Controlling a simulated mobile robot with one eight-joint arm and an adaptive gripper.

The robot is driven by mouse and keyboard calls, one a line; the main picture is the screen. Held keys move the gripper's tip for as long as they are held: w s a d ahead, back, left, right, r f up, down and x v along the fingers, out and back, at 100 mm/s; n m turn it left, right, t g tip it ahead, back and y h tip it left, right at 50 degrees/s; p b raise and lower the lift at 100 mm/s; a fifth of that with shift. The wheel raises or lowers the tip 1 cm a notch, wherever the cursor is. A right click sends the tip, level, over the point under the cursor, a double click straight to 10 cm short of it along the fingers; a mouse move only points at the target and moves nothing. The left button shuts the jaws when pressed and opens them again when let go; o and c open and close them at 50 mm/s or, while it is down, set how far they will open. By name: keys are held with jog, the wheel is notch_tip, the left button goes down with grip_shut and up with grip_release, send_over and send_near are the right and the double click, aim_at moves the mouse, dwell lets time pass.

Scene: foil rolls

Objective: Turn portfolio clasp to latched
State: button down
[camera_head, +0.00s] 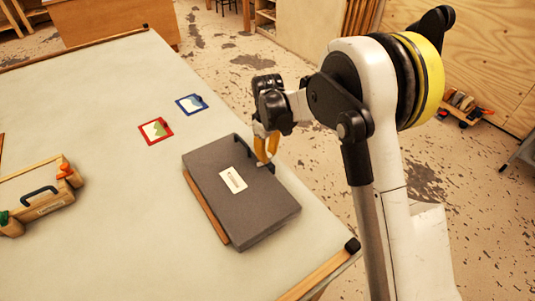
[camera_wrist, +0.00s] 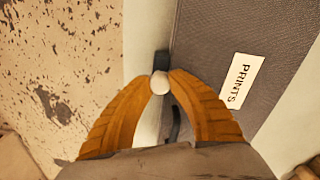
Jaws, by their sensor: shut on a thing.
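The portfolio (camera_head: 225,185) is a flat dark grey case with a white label, lying shut near the table's right edge. In the wrist view its cover (camera_wrist: 240,40) and PRINTS label fill the right. The clasp (camera_wrist: 161,60) is a dark tab with a pale round knob (camera_wrist: 159,83) at the portfolio's edge. My gripper (camera_wrist: 160,81), with orange-brown ribbed fingers, has its tips closed on the knob from both sides. In the head view my gripper (camera_head: 265,158) reaches down at the portfolio's upper right edge; the clasp is mostly hidden there. I cannot tell the clasp's latch state.
The portfolio's black handle (camera_wrist: 174,125) is beside the fingers. A red-framed picture (camera_head: 156,131) and a blue-framed picture (camera_head: 191,104) lie behind it. A wooden box (camera_head: 38,195) with a dark handle stands at left. The table (camera_head: 110,255) is otherwise largely clear.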

aim_at(268, 155)
jog(key=shift+n, duration=0.5)
jog(key=c, duration=1.2)
grip_release()
jog(key=shift+o, duration=0.2)
notch_tip(268, 155, up, 12)
